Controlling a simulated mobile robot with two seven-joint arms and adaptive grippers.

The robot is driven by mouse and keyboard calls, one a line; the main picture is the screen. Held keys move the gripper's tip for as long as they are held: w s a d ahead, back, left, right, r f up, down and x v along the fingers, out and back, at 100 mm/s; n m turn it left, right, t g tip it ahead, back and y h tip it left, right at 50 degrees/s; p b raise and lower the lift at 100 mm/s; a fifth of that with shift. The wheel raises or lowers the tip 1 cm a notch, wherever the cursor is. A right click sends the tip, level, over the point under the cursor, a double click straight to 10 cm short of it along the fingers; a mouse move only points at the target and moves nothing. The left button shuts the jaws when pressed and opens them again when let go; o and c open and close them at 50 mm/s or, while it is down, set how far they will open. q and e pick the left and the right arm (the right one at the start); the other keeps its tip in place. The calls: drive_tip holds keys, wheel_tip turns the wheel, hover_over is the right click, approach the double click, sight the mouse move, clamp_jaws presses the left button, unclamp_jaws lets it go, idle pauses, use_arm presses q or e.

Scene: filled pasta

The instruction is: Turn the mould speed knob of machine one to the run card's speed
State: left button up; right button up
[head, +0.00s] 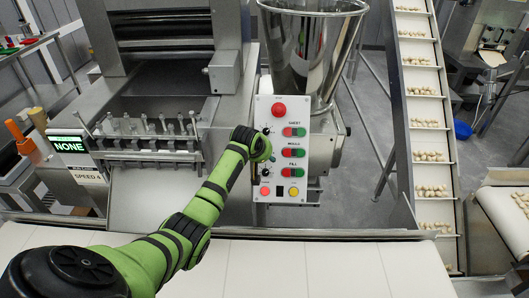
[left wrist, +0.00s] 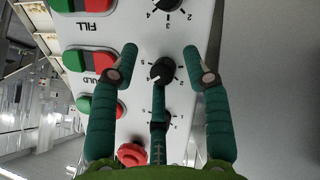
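The control panel (head: 262,110) stands upright on the machine front, with its knobs down the left side. The mould speed knob (left wrist: 163,72), black and round with numbers around it, shows in the left wrist view in line with the MOULD buttons (left wrist: 90,61). My left gripper (left wrist: 160,52) is open, its fingers on either side of this knob; I see no contact. In the head view the gripper (head: 266,146) hides the knob. The knob's exact setting is unclear. A card (head: 90,176) at left reads SPEED and a figure too small to read surely. My right gripper is not in view.
Another black knob (left wrist: 170,5) is at the wrist view's top edge, and one (left wrist: 155,122) is below. A red stop button (head: 279,110) is at the panel top. The pale belt (head: 300,268) in front is clear.

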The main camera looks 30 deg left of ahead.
use_arm(q)
drive_tip(key=shift+w+a+r, duration=0.1)
drive_tip(key=shift+r, duration=0.05)
drive_tip(key=shift+s+r, duration=0.3)
drive_tip(key=shift+r, duration=0.15)
drive_tip(key=v, duration=1.1)
drive_tip(key=shift+s+f, duration=0.1)
drive_tip(key=shift+f, duration=0.15)
